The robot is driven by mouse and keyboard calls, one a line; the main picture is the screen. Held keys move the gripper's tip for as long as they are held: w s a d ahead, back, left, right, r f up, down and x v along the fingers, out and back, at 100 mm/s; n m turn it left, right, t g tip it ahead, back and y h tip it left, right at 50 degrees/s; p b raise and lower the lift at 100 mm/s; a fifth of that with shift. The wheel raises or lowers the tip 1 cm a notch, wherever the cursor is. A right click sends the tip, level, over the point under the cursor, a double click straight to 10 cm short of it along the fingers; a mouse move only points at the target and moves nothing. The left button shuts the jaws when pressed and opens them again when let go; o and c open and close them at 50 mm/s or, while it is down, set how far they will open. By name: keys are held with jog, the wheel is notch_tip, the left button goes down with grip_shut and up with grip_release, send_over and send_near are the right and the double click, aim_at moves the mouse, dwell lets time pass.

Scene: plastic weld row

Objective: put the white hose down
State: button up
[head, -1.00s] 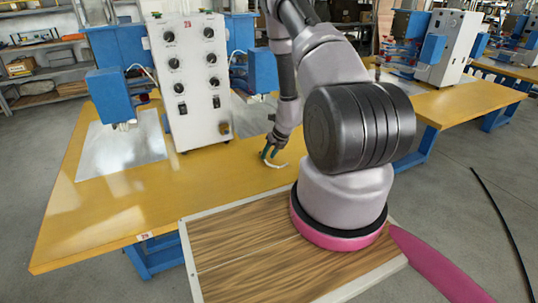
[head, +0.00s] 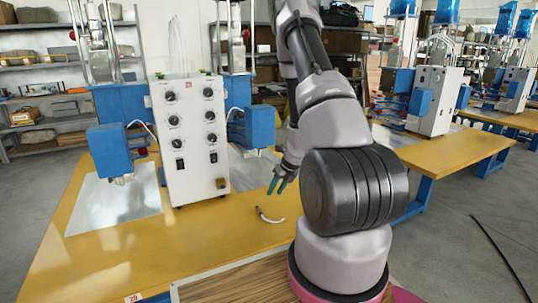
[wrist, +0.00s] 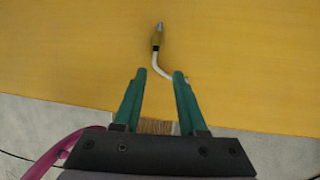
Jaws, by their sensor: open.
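The white hose (head: 268,217) lies on the yellow table top, right of the white control box's foot in the head view. It is a short curved piece with a brass-coloured fitting at one end. In the wrist view the hose (wrist: 158,67) lies ahead of the fingertips, its fitting pointing away and its white curve running back toward the right finger. My gripper (head: 278,186) has green fingers, spread apart with nothing held between them. In the wrist view my gripper (wrist: 160,75) is over the table's edge, and the hose's near end is partly hidden by the right finger.
The white control box (head: 192,140) with black knobs stands on the yellow table (head: 95,255). Blue machine parts (head: 110,148) and metal plates (head: 115,200) flank it. The table is clear around the hose. A second yellow table (head: 450,155) stands at the right.

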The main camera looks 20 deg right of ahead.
jog(key=s+a+r+n+y, duration=0.1)
jog(key=a+r+n, duration=0.4)
jog(key=r, duration=0.5)
jog(key=a+r+n+t+y, duration=0.1)
jog(key=a+r+n, duration=0.35)
jog(key=r, duration=0.45)
jog(key=s+a+r+n+y, duration=0.1)
jog(key=a+r+n, duration=0.4)
jog(key=r, duration=0.5)
jog(key=s+r+n+t+h, duration=0.1)
jog(key=s+r+n, duration=0.6)
jog(key=s, duration=0.3)
jog(key=s+r+n+h, duration=0.2)
jog(key=s+r+n, duration=0.5)
jog(key=s+n, duration=0.3)
jog(key=shift+a+r+t, duration=0.15)
jog(key=shift+a+t, duration=0.1)
jog(key=shift+t, duration=0.15)
jog(key=shift+w, duration=0.1)
